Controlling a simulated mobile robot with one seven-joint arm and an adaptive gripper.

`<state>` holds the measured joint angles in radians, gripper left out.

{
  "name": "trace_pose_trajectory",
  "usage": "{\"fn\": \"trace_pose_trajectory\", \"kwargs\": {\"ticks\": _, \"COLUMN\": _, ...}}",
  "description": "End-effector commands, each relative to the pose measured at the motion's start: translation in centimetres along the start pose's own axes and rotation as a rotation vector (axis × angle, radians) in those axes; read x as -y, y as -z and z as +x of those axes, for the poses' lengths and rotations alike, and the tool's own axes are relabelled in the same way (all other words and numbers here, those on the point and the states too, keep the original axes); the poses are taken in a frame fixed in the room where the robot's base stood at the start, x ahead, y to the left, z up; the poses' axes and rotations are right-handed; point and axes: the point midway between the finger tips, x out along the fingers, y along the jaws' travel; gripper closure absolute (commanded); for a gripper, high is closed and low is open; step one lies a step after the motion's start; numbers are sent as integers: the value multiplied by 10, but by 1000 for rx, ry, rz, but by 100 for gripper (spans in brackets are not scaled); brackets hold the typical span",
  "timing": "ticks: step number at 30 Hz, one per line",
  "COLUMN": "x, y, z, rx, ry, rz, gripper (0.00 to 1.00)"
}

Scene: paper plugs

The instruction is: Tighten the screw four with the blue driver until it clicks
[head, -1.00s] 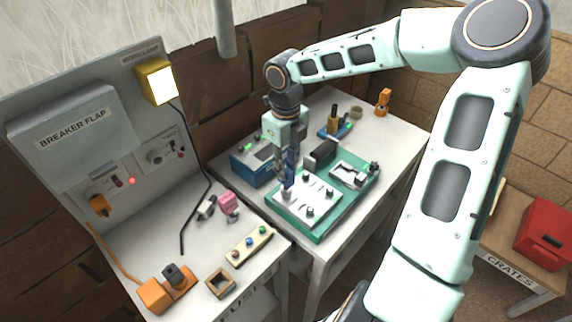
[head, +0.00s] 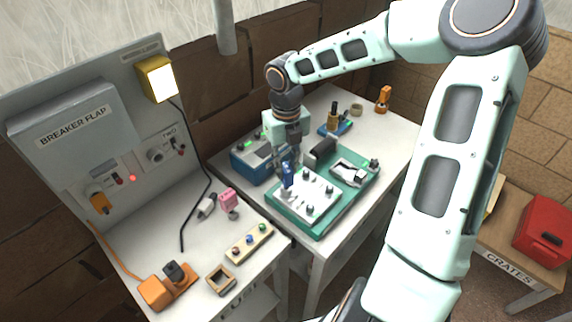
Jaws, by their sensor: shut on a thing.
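My gripper (head: 287,160) is shut on the blue driver (head: 288,175) above the left part of a white plate (head: 318,198) on a green base. The driver points down at the plate's left screw, and its tip looks at or very near the screw head; I cannot tell whether it is seated. Other grey screws, such as one at the right (head: 330,189) and one at the front (head: 309,209), stand on the plate. Any screw numbers are too small to read.
A blue box (head: 247,166) stands behind the plate, left of my gripper. A black block (head: 321,150) and a white clamp-like part (head: 350,172) share the green base (head: 318,232).

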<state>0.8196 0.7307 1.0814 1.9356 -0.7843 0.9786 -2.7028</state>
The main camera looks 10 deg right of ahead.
Motion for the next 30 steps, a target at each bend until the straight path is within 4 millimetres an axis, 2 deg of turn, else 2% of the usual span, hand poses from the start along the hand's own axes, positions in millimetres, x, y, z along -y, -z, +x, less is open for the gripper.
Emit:
{"fn": "trace_pose_trajectory", "kwargs": {"ticks": 27, "x": -2, "y": -1, "z": 1, "rx": 8, "ry": -6, "rz": 1328, "gripper": 100}}
{"fn": "trace_pose_trajectory", "kwargs": {"ticks": 30, "x": -2, "y": 0, "z": 0, "rx": 6, "ry": -7, "rz": 1421, "gripper": 100}}
